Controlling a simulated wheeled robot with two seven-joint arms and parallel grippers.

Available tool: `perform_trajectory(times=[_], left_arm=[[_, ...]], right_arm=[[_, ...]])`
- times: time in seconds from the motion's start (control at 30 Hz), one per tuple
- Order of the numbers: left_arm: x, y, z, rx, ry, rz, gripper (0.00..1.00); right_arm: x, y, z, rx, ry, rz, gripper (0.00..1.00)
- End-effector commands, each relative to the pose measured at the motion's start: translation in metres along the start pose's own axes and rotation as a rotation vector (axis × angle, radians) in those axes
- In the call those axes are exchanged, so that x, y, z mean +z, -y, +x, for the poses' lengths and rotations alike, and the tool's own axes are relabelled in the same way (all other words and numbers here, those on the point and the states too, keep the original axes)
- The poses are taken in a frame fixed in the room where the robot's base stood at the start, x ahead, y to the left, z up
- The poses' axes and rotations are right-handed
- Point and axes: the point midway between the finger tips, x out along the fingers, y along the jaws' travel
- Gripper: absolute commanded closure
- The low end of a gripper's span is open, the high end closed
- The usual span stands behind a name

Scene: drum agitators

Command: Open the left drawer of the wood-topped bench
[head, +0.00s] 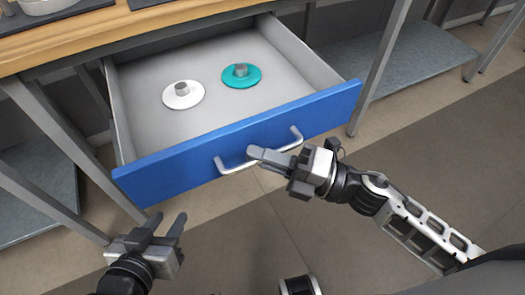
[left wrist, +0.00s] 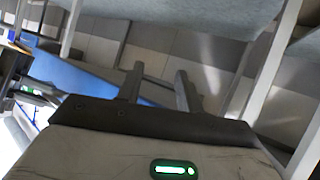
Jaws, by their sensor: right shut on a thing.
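The blue-fronted drawer (head: 171,168) of the wood-topped bench (head: 97,40) stands pulled out, its grey inside showing. Its metal handle (head: 228,166) is on the front face. My right gripper (head: 262,156) is at the handle, its fingers shut on the bar; the fingers hide the bar's middle. My left gripper (head: 166,222) hangs apart from the drawer, below its left front corner, with its fingers spread and nothing between them. In the left wrist view, the left fingers (left wrist: 160,85) are also apart, with the blue drawer front (left wrist: 85,78) behind them.
Inside the drawer lie a white disc with a grey hub (head: 183,95) and a teal disc with a grey hub (head: 241,76). Grey bench legs (head: 379,65) and low shelves (head: 415,70) flank the drawer. The floor in front is clear.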

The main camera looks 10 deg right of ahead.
Motion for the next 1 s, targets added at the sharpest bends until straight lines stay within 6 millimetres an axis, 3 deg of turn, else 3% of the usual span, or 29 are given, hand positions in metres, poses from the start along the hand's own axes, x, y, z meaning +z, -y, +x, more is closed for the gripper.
perform_trajectory(times=[0.13,0.2,0.23,0.77,0.87,1.0], left_arm=[[0.001,0.000,0.000,0.001,0.001,0.003,0.64],[0.001,0.000,0.000,0.001,0.002,0.005,0.64],[0.001,0.000,0.000,0.002,0.002,0.005,0.64],[0.002,-0.001,0.001,0.005,0.004,0.006,0.64],[0.003,-0.001,0.002,0.006,0.005,0.005,0.64],[0.009,-0.001,0.005,0.011,0.015,0.001,0.64]], right_arm=[[0.001,0.000,0.000,-0.001,0.000,-0.001,1.00],[0.001,0.000,0.000,-0.001,0.000,-0.001,0.73],[0.001,0.000,0.000,-0.001,0.000,-0.001,0.68],[0.000,0.001,-0.003,-0.001,0.000,0.001,0.68],[0.000,0.002,-0.012,-0.003,0.000,0.002,0.68],[0.000,0.003,-0.039,-0.006,0.001,0.004,0.68]])
